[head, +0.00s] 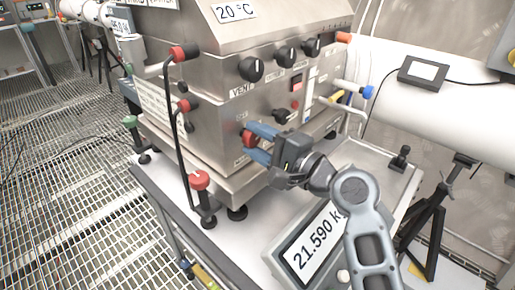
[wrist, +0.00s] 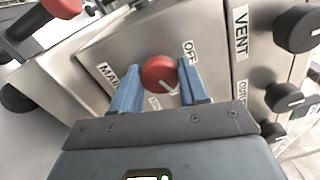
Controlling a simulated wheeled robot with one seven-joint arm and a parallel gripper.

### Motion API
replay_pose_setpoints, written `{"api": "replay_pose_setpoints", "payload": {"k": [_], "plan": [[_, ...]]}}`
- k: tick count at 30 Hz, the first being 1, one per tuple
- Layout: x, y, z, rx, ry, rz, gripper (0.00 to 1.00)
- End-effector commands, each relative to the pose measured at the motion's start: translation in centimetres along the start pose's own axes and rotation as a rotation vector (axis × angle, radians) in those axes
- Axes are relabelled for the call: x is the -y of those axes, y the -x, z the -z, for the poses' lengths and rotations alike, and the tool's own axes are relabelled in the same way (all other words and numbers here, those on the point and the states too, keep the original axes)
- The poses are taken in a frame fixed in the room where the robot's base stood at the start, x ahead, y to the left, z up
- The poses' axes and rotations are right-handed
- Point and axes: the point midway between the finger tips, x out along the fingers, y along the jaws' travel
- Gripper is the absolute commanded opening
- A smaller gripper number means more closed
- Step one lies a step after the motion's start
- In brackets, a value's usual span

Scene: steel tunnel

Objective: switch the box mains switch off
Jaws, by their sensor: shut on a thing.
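The box mains switch is a round red knob (wrist: 159,75) with a pale pointer mark, on the steel front of the box (head: 205,125). In the wrist view, an OFF label (wrist: 190,51) is at its upper right and a partly hidden label starting "MA" is at its left. My gripper (head: 254,143) reaches the box front from the right, and its blue fingers are shut on the red knob, one on each side. In the wrist view my gripper (wrist: 155,90) has the knob between its fingertips. The pointer mark slants toward the lower right. The label below the knob is partly hidden.
Black VENT knob (head: 251,69) and other black knobs sit above on the box. A scale display (head: 314,248) reading 21.590 lies below my arm. A black tripod (head: 437,215) stands at the right.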

Motion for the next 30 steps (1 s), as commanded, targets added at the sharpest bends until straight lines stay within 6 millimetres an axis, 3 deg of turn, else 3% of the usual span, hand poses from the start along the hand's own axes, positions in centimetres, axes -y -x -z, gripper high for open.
{"api": "replay_pose_setpoints", "payload": {"k": [30], "plan": [[-0.74, 0.05, 0.25, 0.000, 0.946, -0.003, 0.13]]}}
